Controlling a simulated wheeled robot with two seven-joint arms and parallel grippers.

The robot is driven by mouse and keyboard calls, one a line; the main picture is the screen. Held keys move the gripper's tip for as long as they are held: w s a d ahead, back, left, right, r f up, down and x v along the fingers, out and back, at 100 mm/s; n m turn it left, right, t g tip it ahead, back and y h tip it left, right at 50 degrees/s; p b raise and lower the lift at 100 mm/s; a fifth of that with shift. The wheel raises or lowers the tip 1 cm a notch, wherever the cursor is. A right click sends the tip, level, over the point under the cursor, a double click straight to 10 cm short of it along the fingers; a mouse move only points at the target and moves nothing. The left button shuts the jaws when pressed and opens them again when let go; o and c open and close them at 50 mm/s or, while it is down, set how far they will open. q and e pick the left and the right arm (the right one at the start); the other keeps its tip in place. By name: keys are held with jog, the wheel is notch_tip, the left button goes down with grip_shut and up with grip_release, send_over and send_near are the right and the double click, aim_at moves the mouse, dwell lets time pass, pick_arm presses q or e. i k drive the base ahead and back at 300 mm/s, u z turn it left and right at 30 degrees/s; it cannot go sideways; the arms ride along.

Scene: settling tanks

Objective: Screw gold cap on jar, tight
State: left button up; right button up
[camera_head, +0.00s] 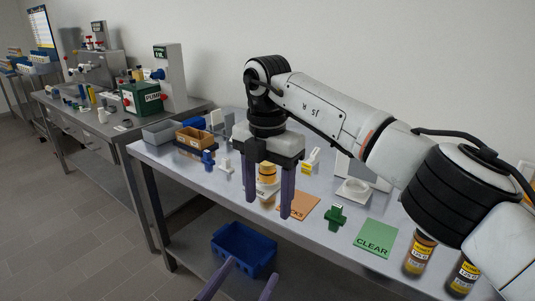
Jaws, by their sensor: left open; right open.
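A jar (267,174) with a gold-yellow upper part stands on the steel table, seen between the fingers of my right gripper (268,207). The fingers point down, open and apart, one on each side of it in the picture. I cannot tell whether the gold part is a cap or a label, or whether it is seated. My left gripper (240,284) is open and empty at the bottom edge, in front of the table; only its fingers show. Two brown jars with yellow labels, one (420,253) and another (463,276), stand at the right front, partly near my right arm.
An orange mat (303,205) and a green mat marked CLEAR (376,238) lie on the table (205,183). Bins (160,132) are at the left end. A blue crate (243,250) sits below.

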aim_at(266, 177)
jog(key=i, duration=1.05)
